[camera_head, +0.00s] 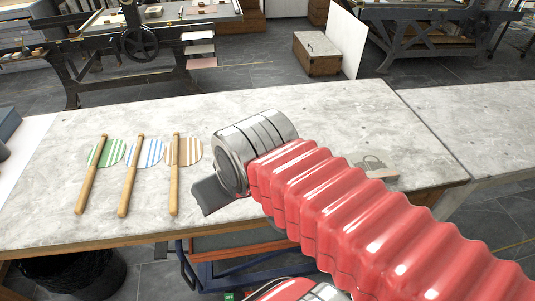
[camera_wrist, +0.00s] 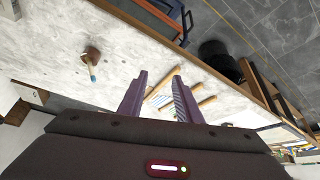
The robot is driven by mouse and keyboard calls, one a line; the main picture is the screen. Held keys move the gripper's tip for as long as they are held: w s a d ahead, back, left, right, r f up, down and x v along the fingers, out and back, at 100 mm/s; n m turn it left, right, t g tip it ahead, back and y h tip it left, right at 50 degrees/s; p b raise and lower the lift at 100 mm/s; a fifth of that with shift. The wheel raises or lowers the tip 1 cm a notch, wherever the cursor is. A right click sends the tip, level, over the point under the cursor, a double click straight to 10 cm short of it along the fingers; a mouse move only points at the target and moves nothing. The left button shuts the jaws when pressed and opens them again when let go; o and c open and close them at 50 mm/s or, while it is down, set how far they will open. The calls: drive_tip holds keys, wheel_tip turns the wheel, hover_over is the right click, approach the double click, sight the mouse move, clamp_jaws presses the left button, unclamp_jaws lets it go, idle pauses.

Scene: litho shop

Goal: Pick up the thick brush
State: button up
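I cannot pick out the thick brush with certainty. A small brown object with a pale, blue-tipped rod (camera_wrist: 91,62) lies on the table in the wrist view, left of my gripper, and may be a brush. In the head view a tan block (camera_head: 383,174) shows just beyond my red arm, partly hidden; I cannot tell if it is the same thing. My gripper (camera_wrist: 159,74) is open, its two fingers apart with nothing held between them. In the head view my wrist is over the table and hides most of the gripper.
Three striped round fans with wooden handles, green (camera_head: 88,180), blue (camera_head: 131,180) and tan (camera_head: 174,180), lie left of my wrist on the pale table (camera_head: 60,215). A dark bin (camera_head: 75,275) stands below its front edge. The table is clear behind my wrist.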

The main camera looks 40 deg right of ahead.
drive_tip(key=shift+o, duration=0.7)
drive_tip(key=w+d+r+m+g, duration=0.2)
drive_tip(key=w+d+m+g, duration=0.1)
drive_tip(key=w+d+m, duration=0.85)
drive_tip(key=w+d+f+m+g, duration=0.1)
drive_tip(key=w+d+f+m, duration=0.3)
drive_tip(key=w+d+m, duration=0.1)
drive_tip(key=w+d+f+m+g, duration=0.1)
drive_tip(key=w+d+f+m, duration=0.2)
drive_tip(key=w+d+m, duration=0.2)
drive_tip(key=w+d, duration=0.2)
drive_tip(key=d, duration=0.1)
drive_tip(key=shift+f, duration=0.4)
drive_tip(key=shift+f, duration=4.35)
